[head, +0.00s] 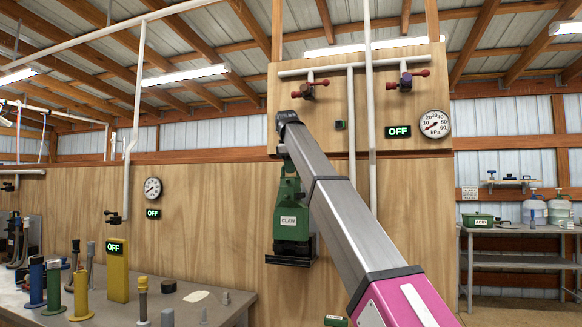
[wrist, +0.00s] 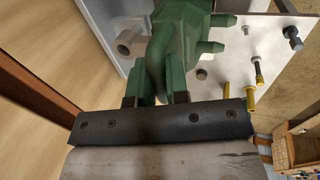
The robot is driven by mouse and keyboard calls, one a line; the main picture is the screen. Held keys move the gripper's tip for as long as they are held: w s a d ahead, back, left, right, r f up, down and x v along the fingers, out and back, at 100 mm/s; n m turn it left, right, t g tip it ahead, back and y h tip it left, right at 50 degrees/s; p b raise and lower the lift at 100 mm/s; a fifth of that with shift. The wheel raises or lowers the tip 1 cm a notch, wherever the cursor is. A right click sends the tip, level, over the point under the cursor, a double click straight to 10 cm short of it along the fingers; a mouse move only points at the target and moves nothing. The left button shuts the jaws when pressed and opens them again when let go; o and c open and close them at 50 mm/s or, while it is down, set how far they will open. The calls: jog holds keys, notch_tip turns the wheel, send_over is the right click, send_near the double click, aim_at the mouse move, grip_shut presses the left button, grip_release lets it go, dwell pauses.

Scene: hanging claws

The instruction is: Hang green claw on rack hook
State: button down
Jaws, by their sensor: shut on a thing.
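The green claw (head: 289,222), labelled CLAW, is upright in front of the plywood wall in the head view, left of my grey arm link. A dark bar shows at its bottom end. In the wrist view, the claw's green body (wrist: 187,45) fills the upper middle. My gripper (wrist: 155,98) is shut on the claw, just above a dark bar with screws. In the head view I cannot clearly make out its fingers. My arm link covers part of the area right of the claw. I cannot tell which part is the rack hook.
A bench (head: 225,312) at lower left holds several coloured posts, including a yellow stand (head: 118,277). A raised wood panel (head: 433,75) carries pipes, red-handled valves (head: 309,88) and a gauge (head: 434,124). A grey shelf (head: 510,263) stands at the right. Floor shows between.

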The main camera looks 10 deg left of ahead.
jog(key=shift+f, duration=1.3)
jog(key=c, duration=1)
grip_release()
jog(key=shift+c, duration=0.2)
